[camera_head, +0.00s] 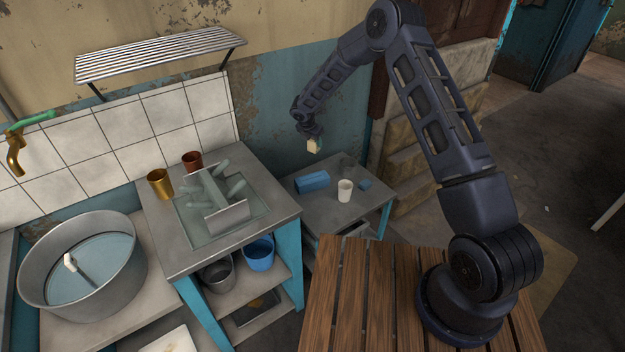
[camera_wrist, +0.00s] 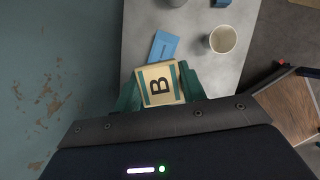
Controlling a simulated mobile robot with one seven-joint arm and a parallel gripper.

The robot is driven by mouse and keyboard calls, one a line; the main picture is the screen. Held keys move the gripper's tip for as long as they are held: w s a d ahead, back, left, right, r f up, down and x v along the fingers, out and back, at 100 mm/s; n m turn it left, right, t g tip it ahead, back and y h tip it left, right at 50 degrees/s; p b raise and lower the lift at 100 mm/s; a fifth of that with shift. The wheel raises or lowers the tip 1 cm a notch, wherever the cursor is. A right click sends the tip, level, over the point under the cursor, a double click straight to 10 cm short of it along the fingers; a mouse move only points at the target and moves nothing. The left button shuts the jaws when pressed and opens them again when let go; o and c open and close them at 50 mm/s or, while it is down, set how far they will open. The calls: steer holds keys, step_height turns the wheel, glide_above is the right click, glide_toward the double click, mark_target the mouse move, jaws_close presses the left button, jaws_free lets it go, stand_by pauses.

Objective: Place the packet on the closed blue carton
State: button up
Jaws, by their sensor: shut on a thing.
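My gripper (camera_head: 311,137) is shut on the packet (camera_head: 314,146), a small cream packet, and holds it in the air above the small grey table. In the wrist view the packet (camera_wrist: 160,84) shows a dark letter B and green edge bands, between the green fingers of my gripper (camera_wrist: 160,92). The blue carton (camera_head: 312,181) lies on the table below the packet, at the left of the tabletop. In the wrist view the carton (camera_wrist: 163,46) is partly hidden behind the packet.
A white cup (camera_head: 345,190) stands right of the carton, and a small blue block (camera_head: 365,184) lies beyond it on the grey table (camera_head: 325,213). A counter (camera_head: 180,255) with cups and a dish rack (camera_head: 215,200) is at left. A wall is close behind the table.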

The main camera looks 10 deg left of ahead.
steer(key=shift+w+a+r, duration=0.2)
steer(key=shift+w+a, duration=0.1)
steer(key=shift+w, duration=0.25)
steer(key=shift+w+a+r, duration=0.2)
steer(key=shift+w+a, duration=0.05)
steer(key=shift+w, duration=0.25)
steer(key=shift+w+a+f+n, duration=0.1)
steer(key=shift+f+n, duration=0.2)
glide_above(314, 175)
steer(key=s, duration=0.2)
steer(key=f, duration=1.9)
steer(key=shift+s+a, duration=0.1)
steer(key=shift+a, duration=0.2)
steer(key=shift+f, duration=0.2)
steer(key=o, duration=1)
steer(key=shift+r, duration=0.1)
